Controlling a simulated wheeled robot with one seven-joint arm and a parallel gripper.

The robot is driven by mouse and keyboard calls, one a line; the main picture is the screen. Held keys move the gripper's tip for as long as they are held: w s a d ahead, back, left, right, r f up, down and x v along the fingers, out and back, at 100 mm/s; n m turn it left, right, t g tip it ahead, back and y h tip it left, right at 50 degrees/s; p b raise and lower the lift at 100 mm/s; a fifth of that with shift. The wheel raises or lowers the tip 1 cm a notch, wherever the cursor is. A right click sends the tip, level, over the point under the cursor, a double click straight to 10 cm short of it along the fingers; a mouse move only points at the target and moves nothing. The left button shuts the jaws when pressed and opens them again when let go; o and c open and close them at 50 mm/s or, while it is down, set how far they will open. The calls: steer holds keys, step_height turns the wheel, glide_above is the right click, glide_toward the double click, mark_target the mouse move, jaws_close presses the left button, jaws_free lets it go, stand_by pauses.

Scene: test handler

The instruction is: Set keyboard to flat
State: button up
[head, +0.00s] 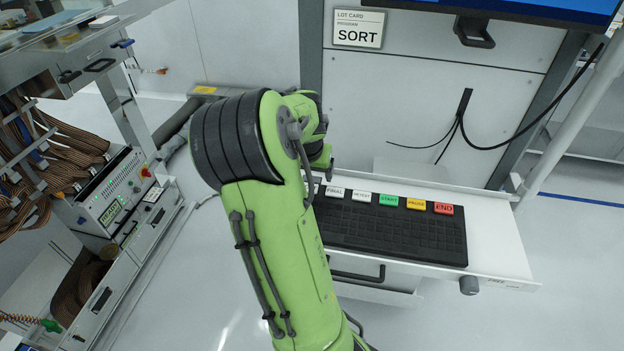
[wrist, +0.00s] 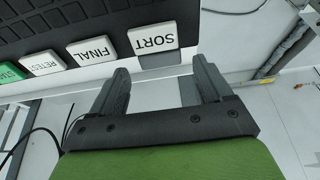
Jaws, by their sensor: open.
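The black keyboard (head: 400,234) lies on a white shelf (head: 495,235) in the head view, with a row of large labelled keys along its back edge. START is green, PAUSE yellow and END red. The wrist view shows the keyboard (wrist: 75,20) upside down, with white SORT (wrist: 153,40), FINAL (wrist: 92,51) and RETEST (wrist: 43,62) keys. My gripper (wrist: 163,78) is open and empty, its fingertips close to the SORT key. I cannot tell whether they touch it.
A lot card (head: 358,28) reading SORT hangs on the back panel below a monitor (head: 540,10). A dark knob (head: 469,285) and a handle (head: 358,273) sit at the shelf front. Cables (head: 459,125) hang behind. A cabinet (head: 120,190) stands left; floor at right is clear.

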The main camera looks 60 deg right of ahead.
steer(key=shift+w+d+f, duration=0.15)
steer(key=shift+w+f, duration=0.05)
steer(key=shift+f, duration=0.4)
steer(key=shift+r, duration=0.1)
